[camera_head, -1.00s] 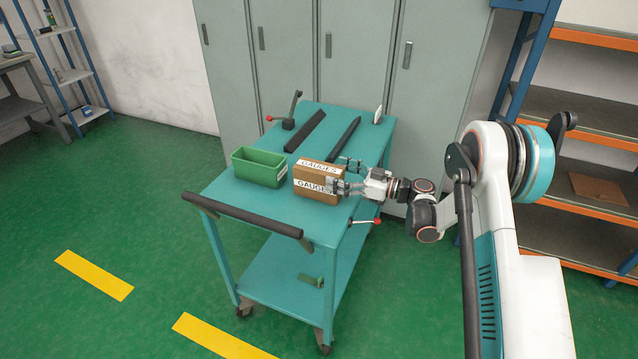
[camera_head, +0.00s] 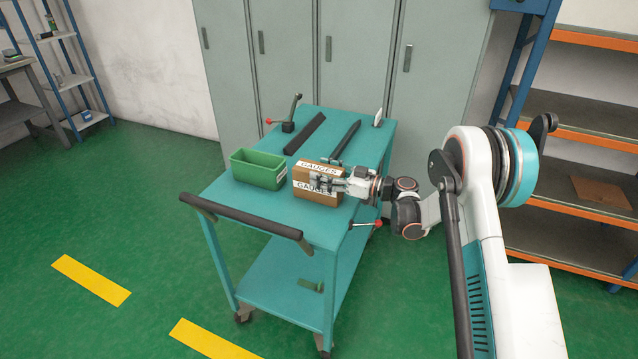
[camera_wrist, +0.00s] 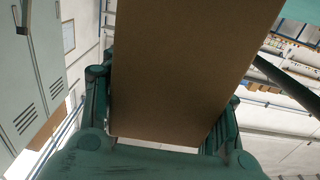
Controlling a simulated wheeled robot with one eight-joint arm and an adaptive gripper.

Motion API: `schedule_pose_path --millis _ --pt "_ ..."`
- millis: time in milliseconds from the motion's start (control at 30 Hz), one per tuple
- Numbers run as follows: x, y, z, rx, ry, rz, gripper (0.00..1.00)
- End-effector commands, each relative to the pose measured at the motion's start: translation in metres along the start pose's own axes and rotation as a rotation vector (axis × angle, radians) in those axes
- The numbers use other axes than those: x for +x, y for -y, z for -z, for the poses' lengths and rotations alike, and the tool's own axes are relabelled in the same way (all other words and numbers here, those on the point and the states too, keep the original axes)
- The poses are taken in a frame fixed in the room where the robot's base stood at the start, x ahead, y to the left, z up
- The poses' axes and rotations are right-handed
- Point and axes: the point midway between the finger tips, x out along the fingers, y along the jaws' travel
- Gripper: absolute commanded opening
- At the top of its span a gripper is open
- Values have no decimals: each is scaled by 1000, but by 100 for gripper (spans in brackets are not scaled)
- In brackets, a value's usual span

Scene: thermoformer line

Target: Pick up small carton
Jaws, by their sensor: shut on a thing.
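The small carton is a brown box (camera_head: 316,194) with white "GAUGES" labels on its top and front. It is at the teal trolley's (camera_head: 262,214) top, in front of the long dark bars. My gripper (camera_head: 325,181) reaches in from the right and is shut on the carton. In the wrist view the carton (camera_wrist: 185,70) fills the middle between the two green fingers. Whether the carton touches the trolley top or is slightly above it, I cannot tell.
A green open bin (camera_head: 258,168) stands just left of the carton. Dark bars (camera_head: 305,132) and a red-knobbed lever (camera_head: 288,120) are farther back. A black handle (camera_head: 240,216) runs along the trolley's front. Grey lockers (camera_head: 300,60) stand behind; an orange-edged shelf (camera_head: 580,135) is at right.

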Motion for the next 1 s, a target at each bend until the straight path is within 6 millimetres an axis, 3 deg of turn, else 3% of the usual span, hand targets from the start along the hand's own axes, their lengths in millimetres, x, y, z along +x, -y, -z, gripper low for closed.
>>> schedule_pose_path --millis 267,467,1000 --pt "0 0 4 0 -1 0 19" --pt "0 0 25 0 -1 0 19" --pt "0 0 158 0 -1 0 19"
